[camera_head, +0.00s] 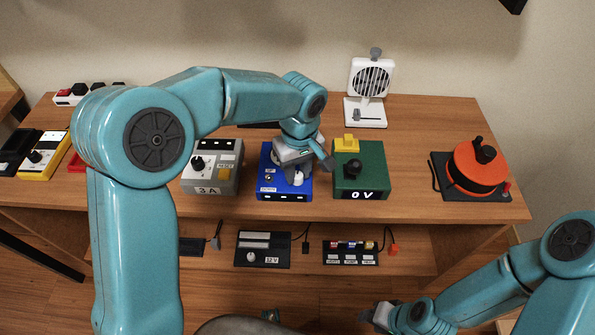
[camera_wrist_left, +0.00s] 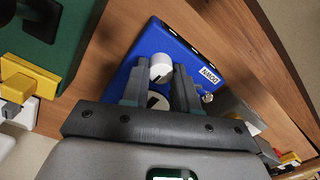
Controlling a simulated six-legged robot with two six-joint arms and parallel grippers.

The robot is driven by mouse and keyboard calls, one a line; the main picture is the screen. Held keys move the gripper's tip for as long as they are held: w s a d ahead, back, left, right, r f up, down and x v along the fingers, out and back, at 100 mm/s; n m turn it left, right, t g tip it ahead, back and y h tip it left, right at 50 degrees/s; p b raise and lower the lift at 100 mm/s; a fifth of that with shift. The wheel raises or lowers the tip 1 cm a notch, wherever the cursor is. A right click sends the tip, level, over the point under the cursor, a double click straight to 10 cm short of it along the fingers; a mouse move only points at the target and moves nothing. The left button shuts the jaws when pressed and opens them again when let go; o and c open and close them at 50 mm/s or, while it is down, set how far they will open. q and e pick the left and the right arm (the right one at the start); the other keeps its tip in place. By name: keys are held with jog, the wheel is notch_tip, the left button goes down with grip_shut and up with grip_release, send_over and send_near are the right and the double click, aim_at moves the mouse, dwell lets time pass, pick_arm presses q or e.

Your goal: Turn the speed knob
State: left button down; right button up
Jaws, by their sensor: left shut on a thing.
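A blue box (camera_head: 284,192) stands at the middle of the table's front. Two white knobs show on it in the left wrist view, one nearer the box's front edge (camera_wrist_left: 161,68) and one closer to my palm (camera_wrist_left: 154,100). My left gripper (camera_wrist_left: 160,78) reaches down over the box and is shut on a white knob; I cannot tell for sure which of the two. In the head view the front white knob (camera_head: 298,178) shows beside the gripper, and the other is hidden. My right gripper (camera_head: 378,317) is low at the bottom, away from the table; its jaws are unclear.
A green box (camera_head: 375,178) with a black knob and "0 V" display stands right of the blue box. A grey box (camera_head: 222,182) reading "3 A" stands left. A white fan (camera_head: 371,80) stands behind, an orange reel (camera_head: 478,165) at right. The lower shelf holds black panels (camera_head: 262,250).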

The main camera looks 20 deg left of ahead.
aim_at(300, 173)
pick_arm(q)
jog(key=shift+r+n, duration=0.1)
jog(key=shift+n, duration=0.5)
jog(key=c, duration=0.9)
grip_release()
jog(key=shift+d+r, duration=0.1)
jog(key=shift+o, duration=0.2)
jog(key=shift+s, duration=0.1)
notch_tip(300, 173, up, 16)
jog(key=p, duration=0.2)
jog(key=shift+w+d+r, duration=0.15)
jog(key=shift+w, duration=0.1)
